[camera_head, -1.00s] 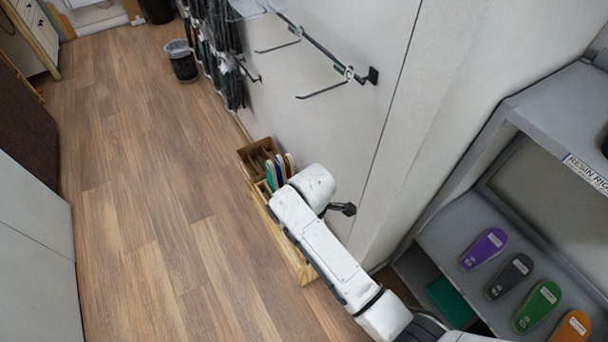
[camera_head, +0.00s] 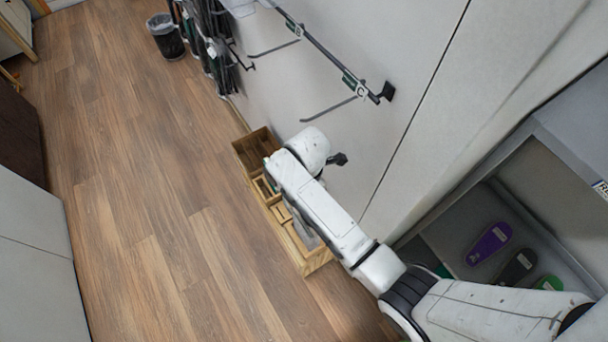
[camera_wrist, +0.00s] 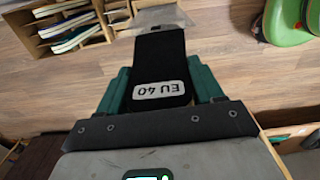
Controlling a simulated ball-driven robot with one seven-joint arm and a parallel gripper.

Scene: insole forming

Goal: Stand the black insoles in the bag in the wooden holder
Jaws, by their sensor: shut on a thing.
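My gripper (camera_wrist: 160,88) is shut on the black insoles in the bag (camera_wrist: 160,50), with one green finger on each side. A pale "EU 40" label shows upside down on the black face, and the clear end of the bag sticks out beyond it. The wooden holder (camera_wrist: 118,16) is at the top left of the wrist view, apart from the bag, with several insoles in its left slots and empty slots to their right. In the head view the holder (camera_head: 317,262) stands on the floor along the wall, partly covered by my arm; my gripper's fingers are hidden there.
A wall rail with hooks (camera_head: 335,65) juts out above the holder. A grey shelf with coloured insoles (camera_head: 490,243) is at the right. A dark bin (camera_head: 167,40) stands at the far wall. The wooden floor (camera_head: 150,200) on the left is clear. A green object (camera_wrist: 275,22) shows in the wrist view.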

